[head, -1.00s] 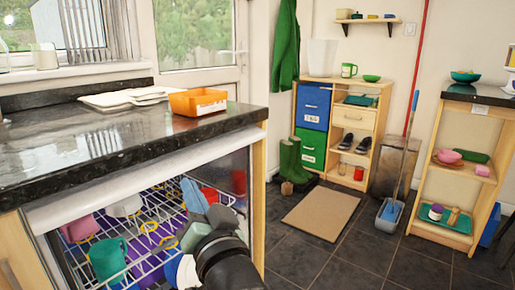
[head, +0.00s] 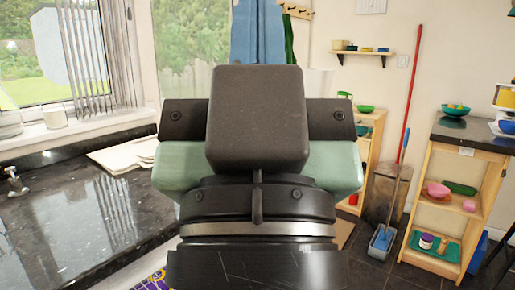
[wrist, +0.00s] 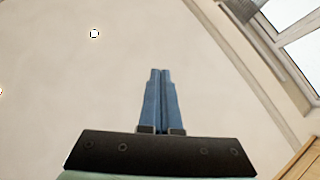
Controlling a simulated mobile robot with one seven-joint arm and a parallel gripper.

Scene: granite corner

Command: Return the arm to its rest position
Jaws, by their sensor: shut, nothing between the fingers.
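My gripper (head: 258,30) stands raised and upright in front of the head camera, its dark body and pale green sides filling the middle of that view. Its blue fingers rise behind the dark block and run out of the top of the picture. In the wrist view my gripper (wrist: 160,72) has its two blue fingers side by side, shut with nothing between them. They point at a plain pale surface, and nothing touches them.
The black worktop (head: 65,220) lies at the left, with white boards (head: 125,155) on it. A shelf unit (head: 455,185) and a red-handled broom (head: 407,110) stand at the right. The window (wrist: 295,45) shows at the wrist view's upper right. My arm hides the centre.

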